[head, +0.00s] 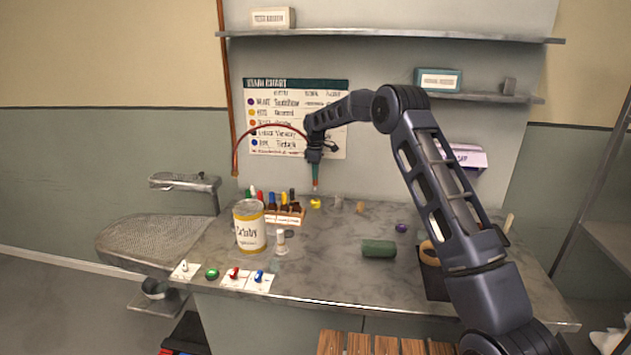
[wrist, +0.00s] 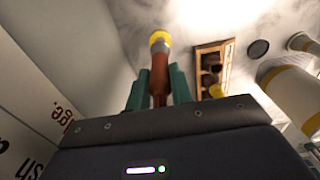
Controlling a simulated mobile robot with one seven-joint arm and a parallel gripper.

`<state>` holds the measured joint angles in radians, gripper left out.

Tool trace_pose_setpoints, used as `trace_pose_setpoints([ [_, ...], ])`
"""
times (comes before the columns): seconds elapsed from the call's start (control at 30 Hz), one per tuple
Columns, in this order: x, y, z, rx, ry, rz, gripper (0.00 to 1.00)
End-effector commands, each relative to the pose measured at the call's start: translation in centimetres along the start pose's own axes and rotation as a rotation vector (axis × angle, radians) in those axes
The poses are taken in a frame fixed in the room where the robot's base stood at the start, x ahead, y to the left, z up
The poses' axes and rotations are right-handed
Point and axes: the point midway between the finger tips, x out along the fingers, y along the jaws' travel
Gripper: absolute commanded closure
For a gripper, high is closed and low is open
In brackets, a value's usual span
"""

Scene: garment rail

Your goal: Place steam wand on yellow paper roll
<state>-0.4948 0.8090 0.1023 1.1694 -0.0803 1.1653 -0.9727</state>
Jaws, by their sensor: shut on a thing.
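A small yellow object (head: 315,203), seemingly the yellow paper roll, lies on the counter just below the wand tip. A gap shows between tip and roll.
A wooden rack of bottles (head: 287,218) stands just left of the yellow roll. A large tin (head: 250,228) and small bottle (head: 281,242) stand nearer. A green cylinder (head: 378,249) lies at front right. A red hose (head: 265,131) arches from the left to my gripper.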

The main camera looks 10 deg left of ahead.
Motion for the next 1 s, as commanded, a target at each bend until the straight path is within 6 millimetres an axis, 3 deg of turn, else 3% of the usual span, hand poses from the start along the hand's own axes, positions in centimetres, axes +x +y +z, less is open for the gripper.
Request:
trace_pose_setpoints([
  [0.27,3.5,-0.1,0.0,-0.001,-0.001,-0.001,1.0],
  [0.67,4.0,0.0,0.0,0.0,0.0,-0.001,1.0],
  [0.7,4.0,0.0,0.0,0.0,-0.001,-0.001,0.74],
  [0.8,4.0,0.0,0.0,0.0,-0.001,-0.001,0.56],
  [1.0,4.0,0.0,0.0,0.0,-0.001,-0.001,0.56],
])
